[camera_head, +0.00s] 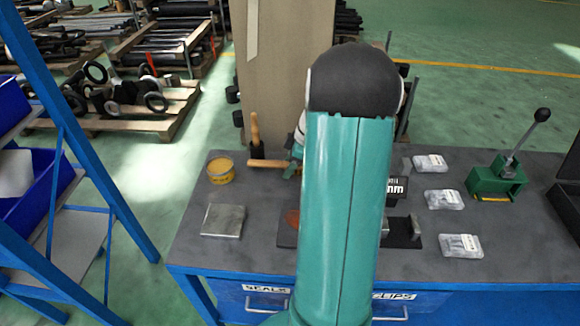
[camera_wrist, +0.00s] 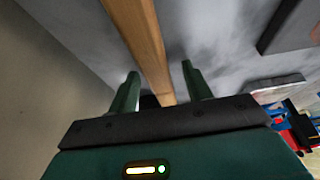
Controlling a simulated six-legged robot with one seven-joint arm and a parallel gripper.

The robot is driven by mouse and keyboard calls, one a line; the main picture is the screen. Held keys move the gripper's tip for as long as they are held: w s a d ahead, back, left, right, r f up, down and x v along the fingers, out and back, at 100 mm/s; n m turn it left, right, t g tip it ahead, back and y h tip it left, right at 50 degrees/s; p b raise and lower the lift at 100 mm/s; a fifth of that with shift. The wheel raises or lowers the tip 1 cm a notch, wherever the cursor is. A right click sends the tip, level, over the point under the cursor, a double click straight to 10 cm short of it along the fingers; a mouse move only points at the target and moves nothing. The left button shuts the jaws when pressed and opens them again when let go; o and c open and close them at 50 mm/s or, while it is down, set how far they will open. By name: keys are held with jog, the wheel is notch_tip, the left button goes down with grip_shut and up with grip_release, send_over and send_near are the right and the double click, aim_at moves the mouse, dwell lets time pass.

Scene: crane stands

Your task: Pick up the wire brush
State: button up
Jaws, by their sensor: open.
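A wooden bar (camera_head: 268,163), seemingly the wire brush's handle, lies level near the back left of the bench in the head view. Its right end meets my gripper (camera_head: 297,160), which is mostly hidden behind my arm. In the wrist view the wooden bar (camera_wrist: 143,38) runs between the two separated fingers of my gripper (camera_wrist: 160,70). The fingers are open, one on each side of it. No bristles can be made out. A second wooden handle (camera_head: 255,128) stands upright with a dark lower part just behind the bar; I cannot tell which is the brush.
The dark bench top (camera_head: 265,220) holds a yellow tin (camera_head: 220,170), a metal block (camera_head: 223,220), clear bags (camera_head: 442,199) and a green lever tool (camera_head: 496,180). A tan post (camera_head: 280,70) rises behind. A blue rack (camera_head: 80,130) stands left.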

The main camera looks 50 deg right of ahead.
grip_shut()
jog(key=shift+r, duration=0.1)
jog(key=shift+r, duration=0.55)
jog(key=s+a+r, duration=0.1)
jog(key=s+r, duration=1)
jog(key=s, duration=0.3)
jog(key=shift+a+r, duration=0.35)
jog(key=shift+w, duration=0.1)
jog(key=c, duration=0.9)
grip_release()
jog(key=shift+c, duration=0.3)
